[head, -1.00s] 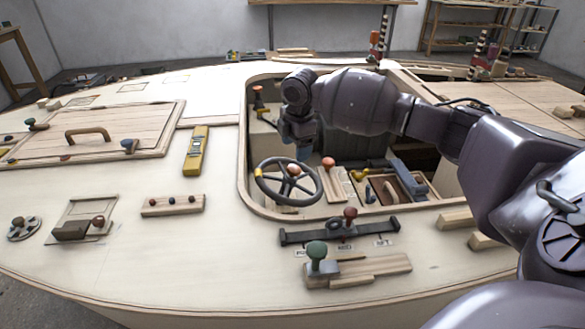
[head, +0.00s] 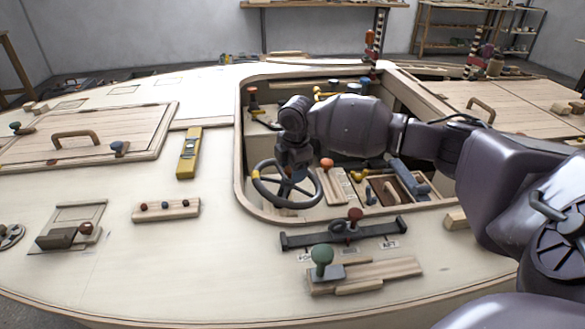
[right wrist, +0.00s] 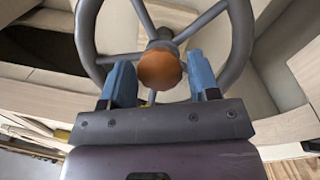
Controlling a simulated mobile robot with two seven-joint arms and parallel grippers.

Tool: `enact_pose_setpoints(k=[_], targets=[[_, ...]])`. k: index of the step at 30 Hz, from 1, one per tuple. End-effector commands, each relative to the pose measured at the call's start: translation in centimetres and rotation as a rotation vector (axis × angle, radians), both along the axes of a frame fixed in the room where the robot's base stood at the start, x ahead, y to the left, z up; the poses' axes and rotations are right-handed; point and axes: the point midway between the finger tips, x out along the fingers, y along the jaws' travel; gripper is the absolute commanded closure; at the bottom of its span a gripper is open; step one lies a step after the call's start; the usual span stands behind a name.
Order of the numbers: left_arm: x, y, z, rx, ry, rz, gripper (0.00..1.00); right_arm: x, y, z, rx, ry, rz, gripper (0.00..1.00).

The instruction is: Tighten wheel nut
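The dark grey steering wheel (head: 289,206) stands in the open cockpit. It also shows in the right wrist view (right wrist: 240,40), with its spokes meeting at the hub. The wheel nut, a rounded orange knob (right wrist: 158,69), sits at that hub. In the head view my right gripper hides the nut. My right gripper (head: 296,174) points down over the wheel's hub. In the right wrist view its two blue fingers (right wrist: 161,78) are apart, one on each side of the nut, with a visible gap on both sides. My left gripper is in neither current view.
The cockpit rim (head: 240,165) surrounds the wheel. An orange-red knob on a wooden block (head: 327,163) stands close to its right. A wooden tray (head: 395,190) lies further right. A yellow level (head: 189,153) lies on the deck to the left.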

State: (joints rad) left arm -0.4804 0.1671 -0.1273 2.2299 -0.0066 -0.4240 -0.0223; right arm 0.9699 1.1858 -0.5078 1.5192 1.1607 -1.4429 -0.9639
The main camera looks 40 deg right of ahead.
Motion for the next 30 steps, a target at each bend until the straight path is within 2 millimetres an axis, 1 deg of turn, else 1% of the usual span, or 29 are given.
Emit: enact_pose_setpoints(k=[1, 6, 7, 13, 17, 23, 30], targets=[[0.0, 0.0, 0.0, 0.0, 0.001, 0.0, 0.57, 0.0, 0.0, 0.0, 0.0, 0.0, 0.0, 0.52], [-0.1, 0.0, -0.1, 0.0, 0.003, 0.0, 0.57, 0.0, 0.0, 0.0, 0.0, 0.0, 0.0, 0.78], [-0.1, 0.0, -0.1, 0.0, 0.003, 0.0, 0.57, 0.0, 0.0, 0.0, 0.0, 0.001, 0.0, 0.8], [0.1, 0.0, 0.2, -0.002, -0.003, 0.001, 0.57, 0.0, 0.0, 0.1, 0.003, 0.003, -0.015, 0.8], [0.3, 0.0, 0.7, -0.008, -0.01, 0.006, 0.57, 0.0, 0.0, 0.4, 0.011, 0.012, -0.055, 0.8], [0.2, 0.3, 1.1, -0.02, 0.0, 0.024, 0.57, 0.1, 0.1, 0.8, 0.034, 0.042, -0.174, 0.8], [0.3, 0.3, 2.8, -0.023, -0.028, 0.03, 0.57, 0.2, 0.1, 0.8, 0.069, 0.098, -0.374, 0.8]])
